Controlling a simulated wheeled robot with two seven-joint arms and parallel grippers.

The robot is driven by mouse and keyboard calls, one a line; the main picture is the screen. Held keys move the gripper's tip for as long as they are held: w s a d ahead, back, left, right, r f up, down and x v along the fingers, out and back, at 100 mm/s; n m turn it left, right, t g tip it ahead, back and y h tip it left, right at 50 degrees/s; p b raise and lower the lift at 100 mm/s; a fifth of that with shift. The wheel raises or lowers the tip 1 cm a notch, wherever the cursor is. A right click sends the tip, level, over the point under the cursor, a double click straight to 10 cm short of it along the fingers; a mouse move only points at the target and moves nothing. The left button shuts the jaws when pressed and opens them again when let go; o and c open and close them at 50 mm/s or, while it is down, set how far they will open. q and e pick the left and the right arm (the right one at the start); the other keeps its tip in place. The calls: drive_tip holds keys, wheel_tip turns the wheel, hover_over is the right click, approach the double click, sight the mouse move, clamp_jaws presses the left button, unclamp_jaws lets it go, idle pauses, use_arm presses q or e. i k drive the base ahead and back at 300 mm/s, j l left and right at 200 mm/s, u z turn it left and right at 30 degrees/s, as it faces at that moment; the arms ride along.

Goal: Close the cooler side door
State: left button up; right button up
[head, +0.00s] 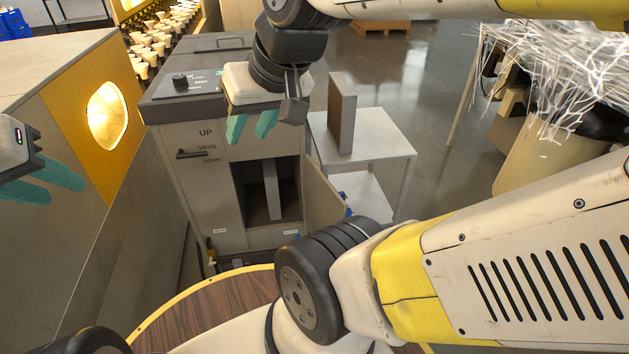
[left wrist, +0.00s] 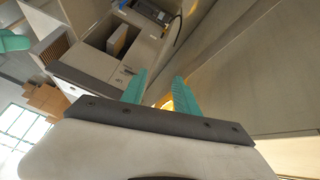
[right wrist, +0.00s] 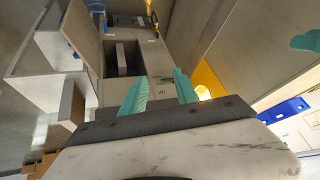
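The grey cooler cabinet (head: 222,238) stands at centre-left in the head view, with a lever marked UP, LEVEL and DOWN on its front. Its side door (head: 323,197) stands open, swung out at the right of a dark opening. A thin upright panel (head: 272,190) shows inside the opening. My right gripper (head: 252,128) is open and empty, in front of the cooler's upper part and above the opening, apart from the door. My left gripper (head: 50,184) is open and empty at the far left, well away from the door. Both wrist views show spread teal fingers with nothing between them.
A small white side table (head: 385,147) right of the cooler carries an upright grey-brown panel (head: 342,112). A yellow-fronted cabinet with a lit round window (head: 107,115) stands left. A bin of white tangled strips (head: 560,80) is at the right.

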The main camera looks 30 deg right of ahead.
sight(325, 206)
drive_tip(key=l+u, duration=0.1)
drive_tip(key=l, duration=0.7)
drive_tip(key=l+u, duration=0.15)
drive_tip(key=l, duration=0.65)
drive_tip(key=k+l+u, duration=0.1)
drive_tip(key=l, duration=0.7)
drive_tip(key=k, duration=0.45)
drive_tip(key=k+l+u, duration=0.25)
drive_tip(key=k, duration=0.15)
